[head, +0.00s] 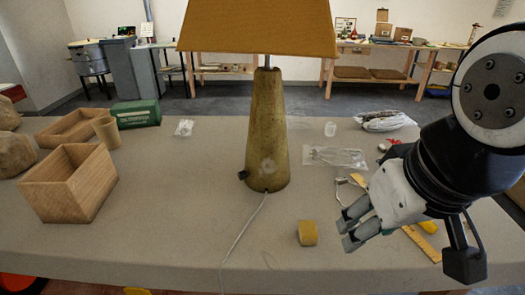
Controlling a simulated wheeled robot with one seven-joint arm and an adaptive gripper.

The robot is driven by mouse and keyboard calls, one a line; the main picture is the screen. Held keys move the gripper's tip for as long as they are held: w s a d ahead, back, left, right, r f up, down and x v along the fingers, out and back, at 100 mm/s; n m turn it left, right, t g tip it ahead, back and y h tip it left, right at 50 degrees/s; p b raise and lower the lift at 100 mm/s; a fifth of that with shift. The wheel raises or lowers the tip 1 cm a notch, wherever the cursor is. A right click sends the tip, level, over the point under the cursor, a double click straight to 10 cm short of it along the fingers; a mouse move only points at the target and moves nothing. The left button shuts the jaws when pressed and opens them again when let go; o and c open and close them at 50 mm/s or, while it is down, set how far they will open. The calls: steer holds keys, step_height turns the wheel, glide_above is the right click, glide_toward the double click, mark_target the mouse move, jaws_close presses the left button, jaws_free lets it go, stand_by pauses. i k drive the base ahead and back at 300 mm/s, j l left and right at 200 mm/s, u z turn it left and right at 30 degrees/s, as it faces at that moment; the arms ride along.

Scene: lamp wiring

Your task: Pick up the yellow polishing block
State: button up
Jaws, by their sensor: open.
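A small yellow-tan block (307,233), which looks like the polishing block, lies on the table near the front edge, right of the lamp's cord. My gripper (347,228) is just to the right of this block, pointing left. Its fingers are a little apart and nothing shows between them. The gripper appears apart from the block; its exact height above the table is hard to tell. A brighter yellow thing (429,227) is partly hidden behind my arm on the right, and I cannot tell what it is.
A lamp (267,140) with an orange shade stands mid-table, its white cord (243,240) running forward. A plastic bag (335,156) and a wooden ruler (420,243) lie near my arm. A wooden box (70,195) and green box (135,113) stand left. The front-left table is clear.

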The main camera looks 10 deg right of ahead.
mark_target(307, 231)
steer(key=i+j+u, duration=0.1)
steer(key=j+u, duration=0.25)
steer(key=i+j+u, duration=0.1)
steer(key=u, duration=0.25)
steer(key=j, duration=0.1)
